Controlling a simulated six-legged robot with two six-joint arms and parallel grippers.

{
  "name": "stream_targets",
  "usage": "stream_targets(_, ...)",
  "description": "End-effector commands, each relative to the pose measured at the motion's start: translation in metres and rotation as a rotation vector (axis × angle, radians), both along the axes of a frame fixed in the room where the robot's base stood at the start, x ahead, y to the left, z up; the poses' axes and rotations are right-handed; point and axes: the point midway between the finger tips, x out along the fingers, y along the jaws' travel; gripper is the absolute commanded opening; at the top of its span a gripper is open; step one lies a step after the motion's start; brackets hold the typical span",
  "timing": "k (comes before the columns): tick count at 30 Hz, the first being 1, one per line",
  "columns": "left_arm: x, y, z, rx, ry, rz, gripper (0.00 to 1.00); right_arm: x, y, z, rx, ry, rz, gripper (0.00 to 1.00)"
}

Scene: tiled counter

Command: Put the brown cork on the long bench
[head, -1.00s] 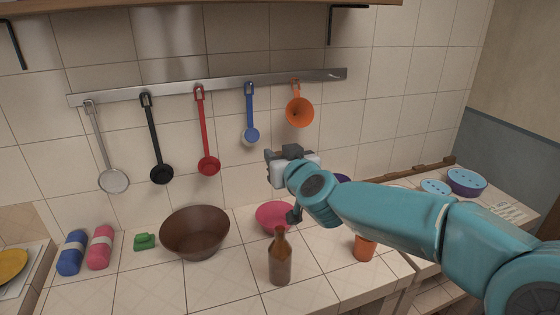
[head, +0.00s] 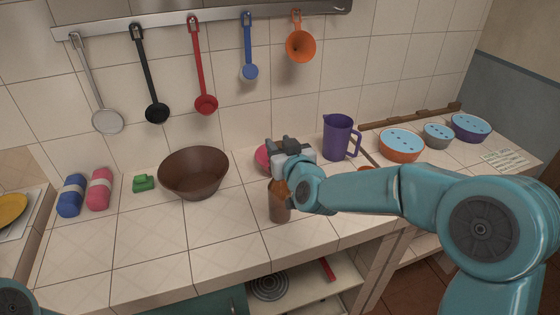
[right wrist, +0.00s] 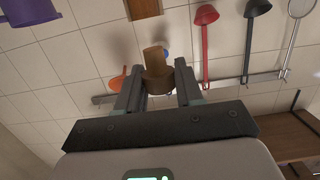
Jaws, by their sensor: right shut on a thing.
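My right gripper (head: 283,148) is over the middle of the long tiled bench (head: 150,245), in front of the pink bowl (head: 263,157). In the right wrist view my right gripper (right wrist: 157,88) is shut on the brown cork (right wrist: 157,66), which has a narrower end sticking out beyond the fingers. In the head view the cork is not clearly visible. The brown bottle (head: 280,207) stands on the bench just below the gripper, partly hidden by it. My left gripper is out of view.
A brown bowl (head: 194,175), a green thing (head: 144,183) and blue (head: 70,197) and pink (head: 99,190) rolls stand on the left. A purple jug (head: 338,138) and blue-topped bowls (head: 401,145) are to the right. The bench's front left is clear.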

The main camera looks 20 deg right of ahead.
Motion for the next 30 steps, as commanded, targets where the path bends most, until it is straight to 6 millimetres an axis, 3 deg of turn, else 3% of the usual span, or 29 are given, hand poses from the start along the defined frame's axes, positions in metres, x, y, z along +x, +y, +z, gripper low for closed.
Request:
stream_targets(9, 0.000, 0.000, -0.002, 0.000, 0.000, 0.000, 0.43, 0.000, 0.000, -0.041, 0.000, 0.001, 0.001, 0.08)
stream_targets(23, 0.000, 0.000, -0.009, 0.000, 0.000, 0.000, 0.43, 0.000, 0.000, -0.047, 0.000, -0.001, 0.001, 0.08)
stream_targets(24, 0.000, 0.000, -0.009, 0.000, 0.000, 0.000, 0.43, 0.000, 0.000, -0.047, 0.000, -0.001, 0.001, 0.39)
stream_targets(26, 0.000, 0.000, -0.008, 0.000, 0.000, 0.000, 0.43, 0.000, 0.000, -0.045, -0.001, -0.001, 0.001, 0.59)
stream_targets(30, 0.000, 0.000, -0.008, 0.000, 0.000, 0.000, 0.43, 0.000, 0.000, -0.046, -0.001, -0.001, 0.001, 0.61)
